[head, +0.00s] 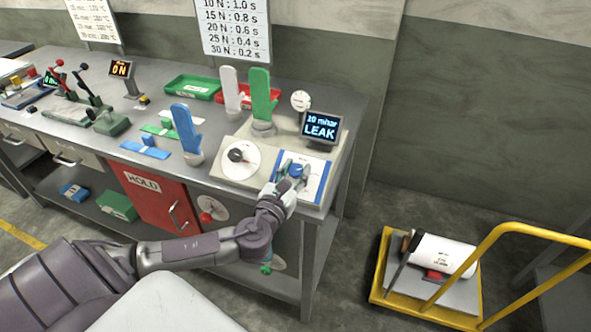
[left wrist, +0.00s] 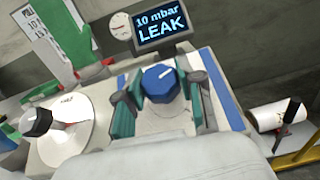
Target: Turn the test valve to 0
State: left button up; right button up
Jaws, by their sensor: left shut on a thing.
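The test valve is a blue knob (left wrist: 160,84) on a white plate with blue side strips, at the right end of the test unit (head: 230,168). Its white pointer mark points to the upper right in the left wrist view. The knob also shows small in the head view (head: 296,170). My left gripper (head: 293,174) is shut on the knob, with one finger on each side of it in the left wrist view (left wrist: 157,82). The scale marks by the knob are too small or hidden to read. My right gripper is not in view.
A display (head: 321,129) behind the knob reads "10 mbar LEAK", beside a round gauge (head: 300,100). A dial with a black knob (head: 238,156) sits to the left. Green (head: 262,97), white and blue (head: 187,130) hand forms stand nearby. A yellow cart (head: 425,310) is at right.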

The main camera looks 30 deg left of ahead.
pick_arm(q)
jog(key=n+g+y+p, duration=0.1)
jog(key=n+y, duration=0.1)
jog(key=n+y+p, duration=0.1)
jog(key=n+y, duration=0.1)
jog(key=n, duration=0.1)
jog(key=shift+d+r+g+y, duration=0.1)
jog(key=shift+r+g+y, duration=0.1)
jog(key=shift+g+y, duration=0.15)
jog(key=n+g+y+p, duration=0.2)
jog(key=n+g+y, duration=0.1)
jog(key=n, duration=0.2)
jog(key=shift+y, duration=0.35)
jog(key=n+g+y+p, duration=0.2)
jog(key=n+g, duration=0.2)
jog(key=shift+n+g, duration=0.35)
jog(key=shift+n, duration=0.05)
jog(key=shift+f+n+g+p, duration=0.1)
jog(key=shift+n+g+p, duration=0.5)
jog(key=shift+n+g, duration=0.4)
jog(key=shift+g, duration=0.3)
jog(key=o, duration=1.2)
jog(key=shift+c, duration=0.2)
jog(key=v, duration=0.7)
jog(key=shift+d, duration=0.25)
jog(key=shift+s, duration=0.1)
